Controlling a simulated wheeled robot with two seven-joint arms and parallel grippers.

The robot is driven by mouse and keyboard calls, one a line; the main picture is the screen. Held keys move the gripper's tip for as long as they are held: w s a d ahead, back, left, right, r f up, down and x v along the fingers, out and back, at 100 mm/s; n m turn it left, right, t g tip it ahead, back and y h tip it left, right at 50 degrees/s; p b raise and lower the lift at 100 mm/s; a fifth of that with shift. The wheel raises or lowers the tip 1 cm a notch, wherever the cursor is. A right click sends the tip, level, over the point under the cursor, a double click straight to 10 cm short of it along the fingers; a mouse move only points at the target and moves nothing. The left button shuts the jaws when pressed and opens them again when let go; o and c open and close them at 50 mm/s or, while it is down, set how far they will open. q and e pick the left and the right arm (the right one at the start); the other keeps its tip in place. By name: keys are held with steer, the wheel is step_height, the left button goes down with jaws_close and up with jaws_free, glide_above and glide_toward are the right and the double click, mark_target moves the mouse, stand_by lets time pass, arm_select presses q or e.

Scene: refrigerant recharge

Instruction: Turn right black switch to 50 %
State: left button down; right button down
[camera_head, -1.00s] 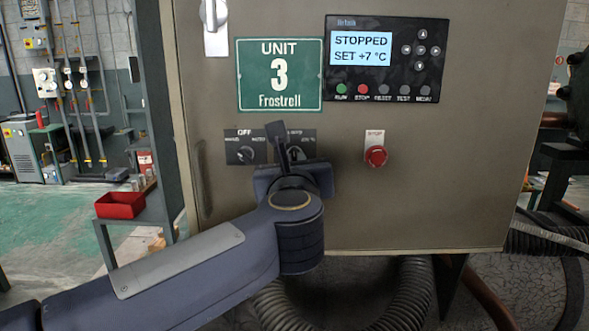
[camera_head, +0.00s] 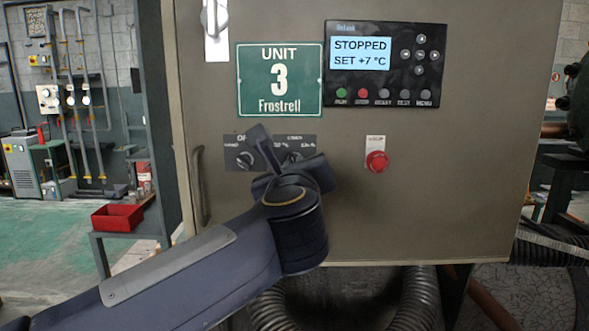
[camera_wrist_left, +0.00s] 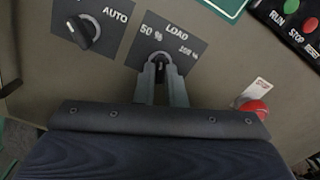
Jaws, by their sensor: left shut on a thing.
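The right black switch (camera_wrist_left: 160,66) is a rotary knob on a dark plate marked LOAD, with 50 % at its left and 100 % at its right. My left gripper (camera_wrist_left: 161,78) is shut on this knob, one finger on each side, as the left wrist view shows. In the head view my left gripper (camera_head: 290,168) covers most of the switch and stands tilted against the panel. The labels look tilted clockwise in the wrist view. The fingers point near the 50 % side, but the knob's exact mark is hard to read. My right gripper is out of view.
The left black switch (camera_wrist_left: 83,31), marked AUTO, sits beside the gripper. A red stop button (camera_head: 376,161) is to the right. Above are the green Unit 3 sign (camera_head: 279,79) and a display (camera_head: 360,53) reading STOPPED, SET +7 °C.

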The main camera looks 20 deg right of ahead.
arm_select(q)
steer(key=shift+f+n+b, duration=0.15)
steer(key=shift+n+b, duration=1.55)
steer(key=shift+b, duration=0.1)
steer(key=c, duration=1.6)
jaws_free()
steer(key=b+v, duration=0.3)
steer(key=v, duration=0.6)
